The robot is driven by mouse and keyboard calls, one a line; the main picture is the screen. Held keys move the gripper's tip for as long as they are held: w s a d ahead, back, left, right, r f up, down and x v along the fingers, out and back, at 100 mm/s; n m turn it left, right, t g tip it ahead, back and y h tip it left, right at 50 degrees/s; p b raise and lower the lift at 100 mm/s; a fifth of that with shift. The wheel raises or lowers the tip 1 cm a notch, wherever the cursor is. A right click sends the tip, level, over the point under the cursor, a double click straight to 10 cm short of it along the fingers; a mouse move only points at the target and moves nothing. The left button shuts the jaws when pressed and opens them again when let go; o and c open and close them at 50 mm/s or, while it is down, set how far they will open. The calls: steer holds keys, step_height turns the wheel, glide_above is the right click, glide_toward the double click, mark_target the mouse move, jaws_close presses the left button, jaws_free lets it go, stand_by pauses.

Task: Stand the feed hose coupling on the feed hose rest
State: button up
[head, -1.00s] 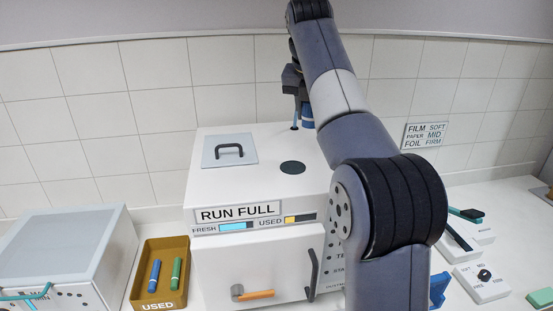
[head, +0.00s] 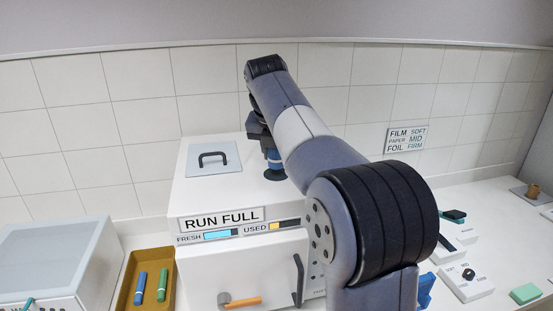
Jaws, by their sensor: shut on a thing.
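My gripper (head: 272,152) is above the right part of the white machine's top, partly hidden behind my arm. The piece is upright, directly over the dark round disc (head: 275,176) on the machine's top. I cannot tell whether it touches the disc. I cannot surely tell whether this piece is the feed hose coupling. No hose shows clearly, and I cannot pick out the feed hose rest.
The white machine (head: 190,262) has a lid handle (head: 213,158) and a front lever (head: 298,280). A mustard tray (head: 126,300) with blue and green tubes stands left, beside a grey-topped box (head: 55,250). Small control blocks (head: 468,286) lie at right. My arm hides the middle.

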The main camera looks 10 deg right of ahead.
steer(key=shift+f, duration=0.95)
steer(key=shift+f, duration=0.2)
steer(key=o, duration=1.2)
steer(key=v, duration=1.2)
steer(key=shift+r, duration=0.2)
